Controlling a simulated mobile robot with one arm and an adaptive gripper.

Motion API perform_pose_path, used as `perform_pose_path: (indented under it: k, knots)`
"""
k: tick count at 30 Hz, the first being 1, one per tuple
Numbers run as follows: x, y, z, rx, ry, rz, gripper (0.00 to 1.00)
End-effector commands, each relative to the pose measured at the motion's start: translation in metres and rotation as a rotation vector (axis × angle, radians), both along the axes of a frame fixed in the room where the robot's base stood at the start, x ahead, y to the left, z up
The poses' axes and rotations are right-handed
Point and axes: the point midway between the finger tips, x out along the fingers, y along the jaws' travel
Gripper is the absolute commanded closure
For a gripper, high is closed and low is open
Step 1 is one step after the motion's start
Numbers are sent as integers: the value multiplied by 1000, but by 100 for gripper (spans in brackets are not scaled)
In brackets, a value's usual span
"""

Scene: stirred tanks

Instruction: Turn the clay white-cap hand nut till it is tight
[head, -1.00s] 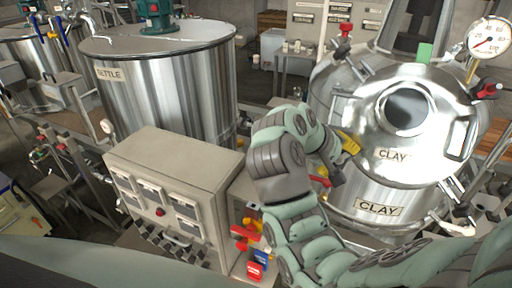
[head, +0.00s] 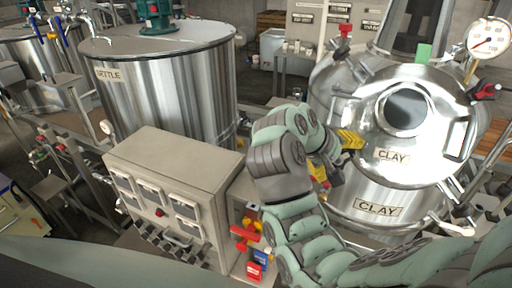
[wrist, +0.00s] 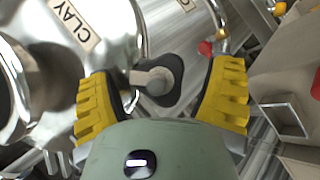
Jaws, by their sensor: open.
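The tank marked CLAY (head: 345,205) stands at the right in the head view, with a round lid (head: 375,155). Part of it shows at the upper left of the wrist view. In the wrist view a dark lobed hand nut (wrist: 174,66) with a pale grey centre lies between the yellow fingers of my gripper (wrist: 163,76). The fingers are spread, with a gap on both sides of the nut. Whether its cap is white is hard to tell. In the head view my gripper (head: 338,160) is at the lid's left edge and hides the nut.
A grey control box (head: 170,190) stands left of my arm. Red and blue valve handles (head: 257,255) are just beside the arm. A pressure gauge (head: 489,38) is at the upper right.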

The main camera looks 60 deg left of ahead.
Motion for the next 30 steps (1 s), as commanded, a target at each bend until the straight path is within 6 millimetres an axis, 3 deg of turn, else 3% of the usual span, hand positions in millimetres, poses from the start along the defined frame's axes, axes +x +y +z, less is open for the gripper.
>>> perform_pose_path:
  k: [11, 24, 30]
  knots:
    - [-14, 4, 13, 6, 0, 3, 19]
    - [-69, 11, 64, 2, 3, 9, 19]
    - [-84, 12, 78, 0, 1, 6, 19]
